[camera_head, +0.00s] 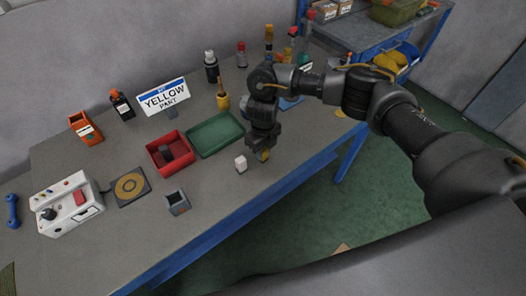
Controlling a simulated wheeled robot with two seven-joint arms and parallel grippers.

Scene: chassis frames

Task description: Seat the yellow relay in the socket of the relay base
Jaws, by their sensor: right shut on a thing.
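My right gripper (263,148) points down over the front part of the table, right of the green tray. It is shut on the yellow relay (265,156), and only a small yellow part shows below the fingers. A grey block with a dark opening in its top (177,204), which looks like the relay base, stands near the table's front edge, well to the left of the gripper. The relay is apart from it. My left gripper is not in view.
A small white block (241,164) stands just left of the gripper. A red bin (151,162) holding a dark piece and a green tray (215,133) lie behind. A round-marked pad (147,181) and a white control box (72,218) are at left.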

